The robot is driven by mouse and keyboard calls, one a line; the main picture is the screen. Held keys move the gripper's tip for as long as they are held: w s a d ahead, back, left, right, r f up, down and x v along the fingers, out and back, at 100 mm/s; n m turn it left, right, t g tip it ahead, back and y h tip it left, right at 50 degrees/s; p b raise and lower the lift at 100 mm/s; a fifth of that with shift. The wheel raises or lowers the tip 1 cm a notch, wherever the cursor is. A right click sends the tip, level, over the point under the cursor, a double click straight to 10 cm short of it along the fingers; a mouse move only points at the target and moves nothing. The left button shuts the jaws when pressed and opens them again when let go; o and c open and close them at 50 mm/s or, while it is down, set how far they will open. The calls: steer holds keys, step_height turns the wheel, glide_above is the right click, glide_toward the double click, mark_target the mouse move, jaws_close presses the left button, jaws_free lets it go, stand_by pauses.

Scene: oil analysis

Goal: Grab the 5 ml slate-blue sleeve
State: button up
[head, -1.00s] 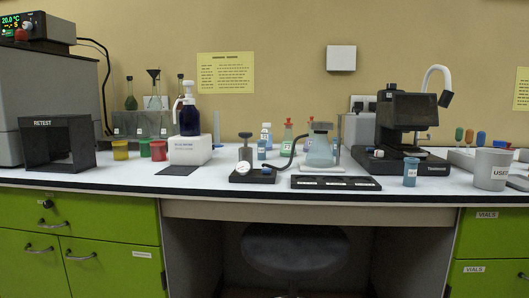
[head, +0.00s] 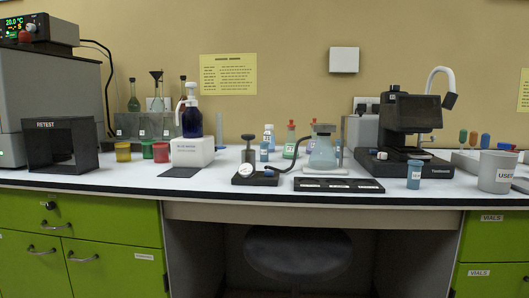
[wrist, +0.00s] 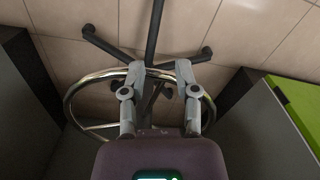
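Two small slate-blue labelled sleeves stand on the white bench in the head view. One sleeve (head: 414,174) stands near the front edge, between the black instrument and the white cup. The other sleeve (head: 264,152) stands farther back, behind the gauge device. Their labels are too small to read, so I cannot tell which is 5 ml. My gripper (wrist: 158,66) shows only in the wrist view. Its two grey fingers are apart with nothing between them. It points down over the floor and the stool base, away from the sleeves.
The white cup (head: 497,172) stands right of the front sleeve. A black instrument (head: 400,130) stands behind it. A dark tray (head: 338,185) lies at the front edge. A flask (head: 322,152) stands at the middle. A stool (head: 298,252) sits under the bench; its ring (wrist: 75,98) shows in the wrist view.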

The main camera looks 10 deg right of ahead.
step_height(320, 180, up, 16)
steer(key=p, duration=1.5)
steer(key=shift+f, duration=0.2)
